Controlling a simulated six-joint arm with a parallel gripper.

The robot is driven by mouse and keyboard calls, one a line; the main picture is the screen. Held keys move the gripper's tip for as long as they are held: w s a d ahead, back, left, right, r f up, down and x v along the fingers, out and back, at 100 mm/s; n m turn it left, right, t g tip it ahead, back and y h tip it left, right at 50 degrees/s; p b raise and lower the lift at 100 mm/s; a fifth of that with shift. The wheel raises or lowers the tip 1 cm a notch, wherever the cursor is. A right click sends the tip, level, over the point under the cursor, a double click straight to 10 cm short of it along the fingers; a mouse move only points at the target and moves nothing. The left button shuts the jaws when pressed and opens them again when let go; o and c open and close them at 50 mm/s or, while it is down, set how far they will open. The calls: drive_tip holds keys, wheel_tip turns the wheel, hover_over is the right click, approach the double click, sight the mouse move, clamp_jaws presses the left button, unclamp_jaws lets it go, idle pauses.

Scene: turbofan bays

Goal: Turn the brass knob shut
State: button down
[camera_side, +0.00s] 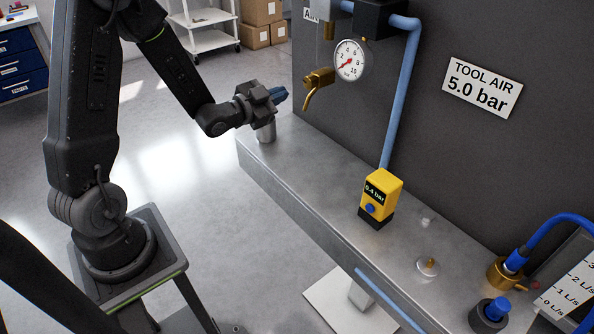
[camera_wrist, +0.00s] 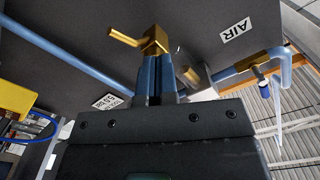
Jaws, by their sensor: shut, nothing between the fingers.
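My gripper (camera_side: 281,97) has blue fingers pressed together and empty, above the bench's far left end. In the wrist view its fingertips (camera_wrist: 160,58) point at a brass fitting with a side handle (camera_wrist: 153,40); whether they touch cannot be told. In the side view a brass tap with a bent handle (camera_side: 318,78) is on the wall just right of my fingers, with a gap. A brass fitting with a blue hose plug (camera_side: 503,273) stands at the bench's right end. A small brass stub (camera_side: 431,262) sits on a pale disc. Which one is the knob is unclear.
A round gauge (camera_side: 350,60) hangs beside the tap; its red needle points low left. A yellow meter reading 0.4 bar (camera_side: 383,188) stands on the bench (camera_side: 300,172). A blue pipe (camera_side: 402,95) runs down the wall. A dark blue-topped part (camera_side: 490,314) is front right.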

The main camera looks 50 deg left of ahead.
sight(310, 82)
drive_tip(key=shift+s+d, duration=0.1)
drive_tip(key=shift+s, duration=0.4)
drive_tip(key=w+d, duration=0.2)
drive_tip(key=w, duration=0.3)
drive_tip(key=shift+w+d+f, duration=0.3)
drive_tip(key=shift+w+f, duration=0.05)
drive_tip(key=shift+w, duration=0.05)
idle(0.3)
